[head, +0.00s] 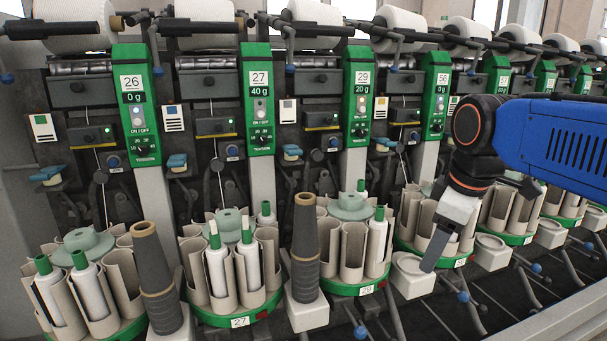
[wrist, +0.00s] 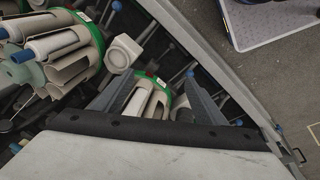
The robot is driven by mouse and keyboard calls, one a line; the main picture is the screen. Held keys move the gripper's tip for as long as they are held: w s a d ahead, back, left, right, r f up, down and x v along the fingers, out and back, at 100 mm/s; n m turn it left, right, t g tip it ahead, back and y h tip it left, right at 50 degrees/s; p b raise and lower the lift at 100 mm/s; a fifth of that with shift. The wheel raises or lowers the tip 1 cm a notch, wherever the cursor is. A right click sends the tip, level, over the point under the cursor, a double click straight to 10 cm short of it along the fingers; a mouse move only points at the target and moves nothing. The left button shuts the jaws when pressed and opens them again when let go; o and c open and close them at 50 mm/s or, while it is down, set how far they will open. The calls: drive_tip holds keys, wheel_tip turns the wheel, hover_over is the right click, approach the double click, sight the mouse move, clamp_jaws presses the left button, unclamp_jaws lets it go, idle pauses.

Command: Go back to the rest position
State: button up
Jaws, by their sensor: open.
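My gripper (head: 437,255) hangs at the right in the head view, over the white pedestals in front of the magazines, with nothing seen in it. Only one grey finger shows clearly there. In the wrist view my gripper (wrist: 157,92) has its two dark fingers spread apart, with a green-rimmed magazine (wrist: 152,80) visible beyond the gap. I cannot tell whether a finger touches the pedestal (head: 411,277) behind it in the head view.
Winding units stand in a row with green panels, such as 27 (head: 260,100). Round magazines (head: 238,317) hold white bobbins with green tips. Dark cones stand on pedestals at the left (head: 154,275) and centre (head: 305,245). Blue-knobbed levers (head: 360,331) stick out in front. Floor (wrist: 285,80) shows at the wrist view's right.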

drive_tip(key=s+d+f+m+t, duration=0.1)
drive_tip(key=s+d+f+m, duration=0.2)
drive_tip(key=s+f+m, duration=0.7)
wheel_tip(320, 180, down, 5)
drive_tip(key=shift+s+f+t, duration=0.15)
drive_tip(key=shift+s+t, duration=0.15)
drive_tip(key=shift+s, duration=0.7)
